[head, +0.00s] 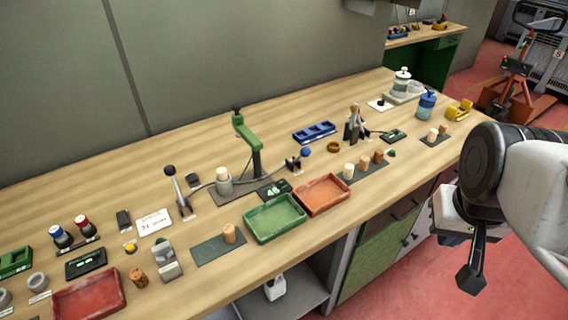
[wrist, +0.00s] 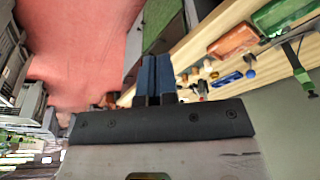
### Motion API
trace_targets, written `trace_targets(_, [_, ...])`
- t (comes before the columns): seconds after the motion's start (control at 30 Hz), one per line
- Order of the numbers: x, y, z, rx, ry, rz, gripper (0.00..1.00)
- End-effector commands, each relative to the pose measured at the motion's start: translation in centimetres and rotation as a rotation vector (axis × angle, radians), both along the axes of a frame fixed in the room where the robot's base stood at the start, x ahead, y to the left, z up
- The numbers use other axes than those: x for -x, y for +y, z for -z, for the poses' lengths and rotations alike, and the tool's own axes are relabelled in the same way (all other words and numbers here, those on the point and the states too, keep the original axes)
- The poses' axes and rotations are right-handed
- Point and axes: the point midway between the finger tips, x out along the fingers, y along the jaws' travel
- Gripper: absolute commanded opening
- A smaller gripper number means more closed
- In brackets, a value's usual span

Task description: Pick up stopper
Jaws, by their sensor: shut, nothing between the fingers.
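Several cork stoppers stand on the bench. One tan stopper (head: 229,234) is upright on a dark mat left of the green tray. A row on another dark mat holds a pale stopper (head: 348,171), a brown one (head: 364,163) and another brown one (head: 379,157). A speckled cork (head: 138,278) stands near the front left edge. Two more stoppers (head: 432,135) are at the far right end. My gripper (head: 470,281) hangs off the bench's right side, over the red floor, apart from all stoppers. In the wrist view its blue fingers (wrist: 157,72) are together and empty.
The green tray (head: 246,231) and the orange tray (head: 322,210) look empty at the bench's front edge. A green lever press (head: 248,140) rises behind them. A blue bottle (head: 427,105) stands at the right end. Bare wood (head: 80,190) lies toward the back left.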

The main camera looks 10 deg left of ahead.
Motion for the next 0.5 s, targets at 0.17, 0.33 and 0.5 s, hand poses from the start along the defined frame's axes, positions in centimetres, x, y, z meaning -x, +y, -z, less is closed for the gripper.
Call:
trace_targets(0.17, [0.00, 0.00, 0.00, 0.000, 0.000, 0.000, 0.00])
trace_targets(0.33, [0.00, 0.00, 0.00, 0.000, 0.000, 0.000, 0.06])
trace_targets(0.5, [0.00, 0.00, 0.00, 0.000, 0.000, 0.000, 0.32])
